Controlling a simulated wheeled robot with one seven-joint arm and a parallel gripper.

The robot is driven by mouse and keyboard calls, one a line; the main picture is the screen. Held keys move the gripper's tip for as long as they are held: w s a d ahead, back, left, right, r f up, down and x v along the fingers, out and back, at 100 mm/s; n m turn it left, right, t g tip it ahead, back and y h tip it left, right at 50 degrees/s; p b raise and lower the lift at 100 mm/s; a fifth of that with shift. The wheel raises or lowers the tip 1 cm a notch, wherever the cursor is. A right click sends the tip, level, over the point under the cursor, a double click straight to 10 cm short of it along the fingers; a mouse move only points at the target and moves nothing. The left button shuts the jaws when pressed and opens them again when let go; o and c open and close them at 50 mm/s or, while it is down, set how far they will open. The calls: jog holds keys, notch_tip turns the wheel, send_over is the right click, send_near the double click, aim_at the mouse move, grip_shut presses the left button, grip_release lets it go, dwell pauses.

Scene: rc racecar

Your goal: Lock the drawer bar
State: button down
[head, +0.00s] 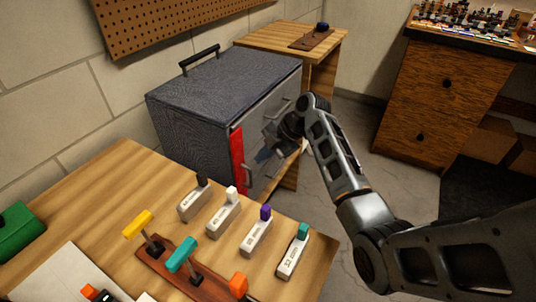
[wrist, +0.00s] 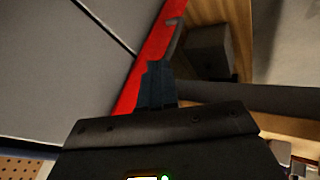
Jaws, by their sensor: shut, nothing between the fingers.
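The drawer bar is the red upright strip (head: 238,160) on the front left edge of the dark grey tool chest (head: 190,125). It also shows as a red strip (wrist: 148,45) running diagonally in the wrist view. My gripper (head: 264,155) is in front of the chest, just right of the red bar. In the wrist view my gripper's bluish fingertips (wrist: 157,70) are together, with nothing between them. They overlap the red bar in the picture; I cannot tell whether they touch it. My gripper and arm hide part of the drawer fronts.
A wooden table (head: 110,175) in front holds several labelled grey blocks with coloured tops and a brown rack (head: 150,262). A small wooden stand (head: 270,38) is behind the chest. A wooden drawer cabinet (head: 430,105) stands right. Open floor (head: 345,125) lies between.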

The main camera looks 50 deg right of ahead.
jog(key=d+v, duration=0.1)
jog(key=v, duration=0.9)
jog(key=shift+w, duration=0.25)
